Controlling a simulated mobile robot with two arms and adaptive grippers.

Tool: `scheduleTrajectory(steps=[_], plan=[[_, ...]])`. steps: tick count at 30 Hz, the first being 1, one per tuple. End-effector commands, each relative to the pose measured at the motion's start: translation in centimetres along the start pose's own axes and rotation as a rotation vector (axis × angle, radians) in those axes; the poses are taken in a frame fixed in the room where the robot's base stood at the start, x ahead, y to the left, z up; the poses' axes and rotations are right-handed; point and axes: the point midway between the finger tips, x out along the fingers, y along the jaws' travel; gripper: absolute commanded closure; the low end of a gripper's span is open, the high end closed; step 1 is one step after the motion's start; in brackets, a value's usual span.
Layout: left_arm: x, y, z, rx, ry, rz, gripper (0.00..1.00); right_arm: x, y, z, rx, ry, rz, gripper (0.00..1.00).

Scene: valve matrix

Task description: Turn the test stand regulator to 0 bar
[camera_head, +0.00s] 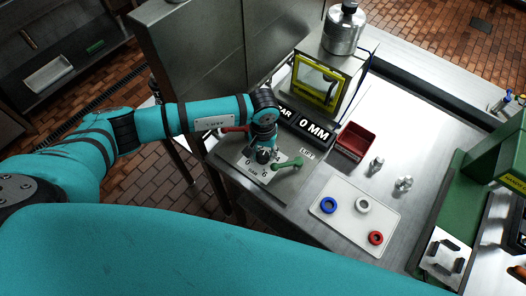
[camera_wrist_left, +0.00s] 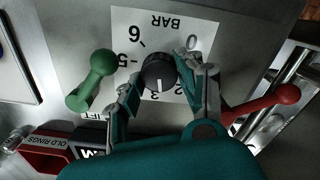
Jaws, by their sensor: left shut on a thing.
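The test stand regulator is a black knob (camera_wrist_left: 159,72) with a white mark, on a white dial plate (camera_wrist_left: 160,22) marked BAR with numbers around it. In the left wrist view the mark points down the picture, away from the 0 (camera_wrist_left: 193,43) at upper right. My left gripper (camera_wrist_left: 160,80) is shut on the knob, one finger on each side; the fingers hide part of the scale. In the head view my left gripper (camera_head: 264,153) is over the dial plate (camera_head: 252,171) on the steel bench. My right gripper is not in view.
A green handle (camera_wrist_left: 93,80) and a red handle (camera_wrist_left: 265,104) flank the dial. In the head view a 0 MM display (camera_head: 313,131), a red bin (camera_head: 355,141) and a white tray (camera_head: 345,229) with rings are to the right. A yellow-framed box (camera_head: 320,83) stands behind.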

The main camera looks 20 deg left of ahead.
Motion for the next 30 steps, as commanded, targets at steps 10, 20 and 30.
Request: scheduleTrajectory(steps=[10,20,30], plan=[[0.4,-0.1,-0.1,-0.158,0.003,0.0,0.95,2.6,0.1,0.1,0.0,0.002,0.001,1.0],[0.5,-0.1,-0.1,-0.458,0.005,0.002,0.95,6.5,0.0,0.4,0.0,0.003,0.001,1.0],[0.5,-0.2,-0.1,-0.782,0.005,0.002,0.95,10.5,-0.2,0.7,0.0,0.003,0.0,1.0]])
